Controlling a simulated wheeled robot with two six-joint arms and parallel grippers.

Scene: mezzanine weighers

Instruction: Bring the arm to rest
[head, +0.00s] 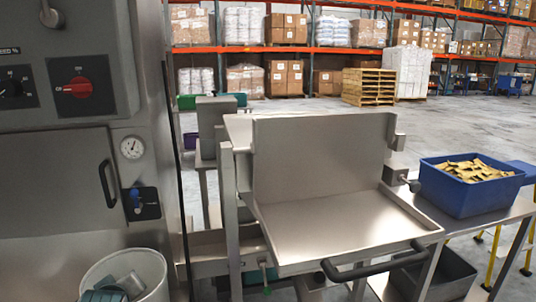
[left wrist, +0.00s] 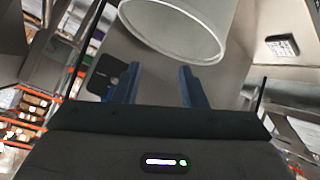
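My left gripper (left wrist: 159,82) shows in the left wrist view. Its two blue fingers stand well apart, with nothing between them. It is below the rim of a pale round bin (left wrist: 185,22) in that picture; I see no contact. Neither of my arms shows in the head view, and my right gripper is in no view.
The bin (head: 149,279) stands at the lower left in the head view, beside a grey machine (head: 60,190) with a red knob. A steel tray (head: 335,225) with a black handle is in the middle. A blue crate (head: 470,196) of yellow packets stands right.

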